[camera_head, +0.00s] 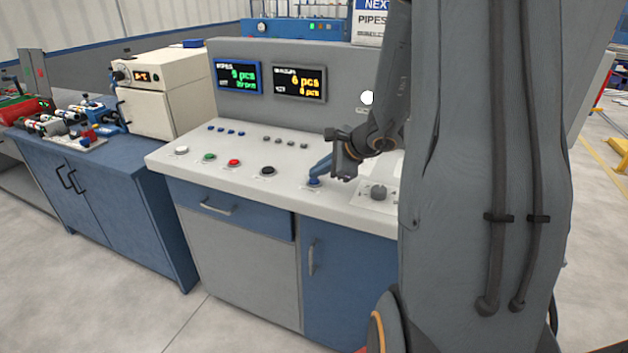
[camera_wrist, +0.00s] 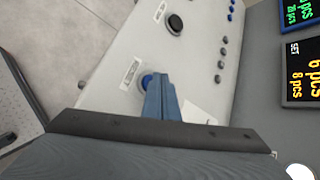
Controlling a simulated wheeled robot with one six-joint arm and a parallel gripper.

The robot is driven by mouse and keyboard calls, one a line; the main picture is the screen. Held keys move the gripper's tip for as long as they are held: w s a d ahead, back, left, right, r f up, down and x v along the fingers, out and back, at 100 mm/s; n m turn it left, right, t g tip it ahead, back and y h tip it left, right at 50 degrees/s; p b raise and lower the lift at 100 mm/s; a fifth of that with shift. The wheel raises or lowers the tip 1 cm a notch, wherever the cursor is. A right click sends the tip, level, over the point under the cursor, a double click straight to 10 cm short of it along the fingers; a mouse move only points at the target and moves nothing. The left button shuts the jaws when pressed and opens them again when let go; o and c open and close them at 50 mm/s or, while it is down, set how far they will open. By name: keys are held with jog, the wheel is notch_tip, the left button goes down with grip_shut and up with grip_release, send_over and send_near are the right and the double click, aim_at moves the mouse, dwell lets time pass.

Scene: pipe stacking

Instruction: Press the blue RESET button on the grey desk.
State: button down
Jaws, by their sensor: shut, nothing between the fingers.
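The blue button (camera_head: 314,184) is on the sloped light top of the grey desk (camera_head: 350,200), right of the black button. My gripper (camera_head: 317,176) is shut and empty, its blue fingers pointing down at the blue button from just above. In the wrist view my gripper's shut fingertips (camera_wrist: 158,79) cover part of the blue button (camera_wrist: 146,81). I cannot tell whether they touch it. A small label beside the button in the wrist view is too small to read.
White (camera_head: 181,150), green (camera_head: 209,156), red (camera_head: 233,162) and black (camera_head: 267,170) buttons line the desk to the left. A grey knob (camera_head: 378,192) is close on the right. Small buttons and two displays (camera_head: 238,76) are behind. My arm hides the desk's right end.

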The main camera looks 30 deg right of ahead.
aim_at(318, 182)
jog(key=shift+r, duration=0.45)
jog(key=shift+r+p, duration=1.9)
jog(key=shift+r, duration=0.65)
